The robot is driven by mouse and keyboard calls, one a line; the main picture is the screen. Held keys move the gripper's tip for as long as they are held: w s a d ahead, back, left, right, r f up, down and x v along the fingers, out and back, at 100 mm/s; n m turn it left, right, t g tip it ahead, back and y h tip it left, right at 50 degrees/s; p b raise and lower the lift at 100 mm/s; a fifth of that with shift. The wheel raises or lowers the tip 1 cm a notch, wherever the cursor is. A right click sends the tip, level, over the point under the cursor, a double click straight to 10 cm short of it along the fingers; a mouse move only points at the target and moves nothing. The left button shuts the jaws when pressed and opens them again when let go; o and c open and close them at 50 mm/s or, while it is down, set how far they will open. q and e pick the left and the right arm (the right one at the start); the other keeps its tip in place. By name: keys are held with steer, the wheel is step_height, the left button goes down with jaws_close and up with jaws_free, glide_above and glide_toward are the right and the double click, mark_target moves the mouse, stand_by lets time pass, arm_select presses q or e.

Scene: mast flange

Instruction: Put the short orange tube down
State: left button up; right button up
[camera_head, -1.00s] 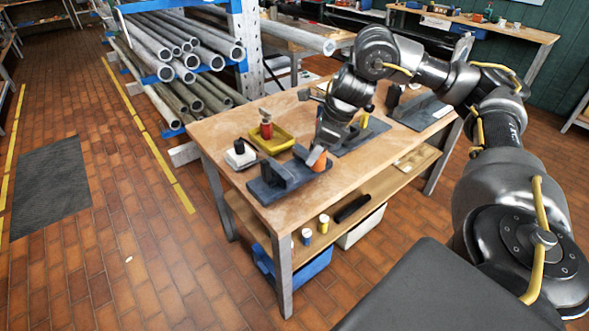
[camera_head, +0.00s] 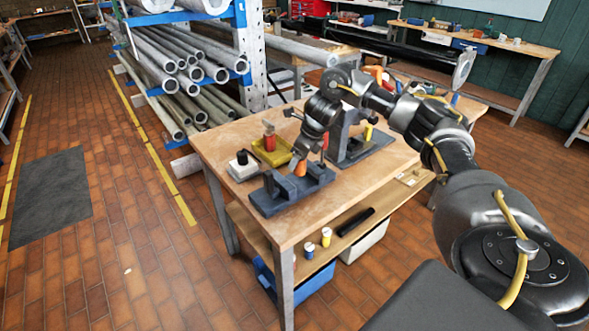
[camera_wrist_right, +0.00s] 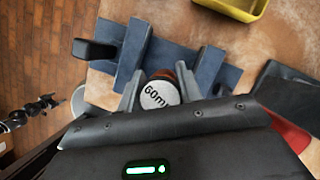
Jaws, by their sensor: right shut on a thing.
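The short orange tube (camera_head: 300,169) is in my right gripper (camera_head: 303,160), over the dark blue-grey cradle (camera_head: 272,203) on the wooden bench. In the right wrist view the tube's grey end face marked "60m…" (camera_wrist_right: 158,95) sits between the two fingers of the right gripper (camera_wrist_right: 160,88). The cradle (camera_wrist_right: 174,58) lies beneath, with an upright block on either side of the tube. Whether the tube touches the cradle cannot be told. My left gripper is out of view.
A yellow tray (camera_head: 272,152) with a red item and a white-and-black block (camera_head: 242,166) stand close left of the cradle. A second dark fixture (camera_head: 352,150) stands behind. Bare bench top (camera_head: 385,172) lies to the right.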

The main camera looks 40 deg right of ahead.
steer(key=shift+w+f, duration=0.55)
steer(key=shift+f, duration=0.1)
step_height(320, 180, down, 2)
steer(key=shift+f+p, duration=0.15)
steer(key=shift+p, duration=0.65)
steer(key=shift+d+f, duration=0.1)
steer(key=shift+f, duration=0.3)
steer(key=shift+f, duration=0.1)
steer(key=o, duration=0.7)
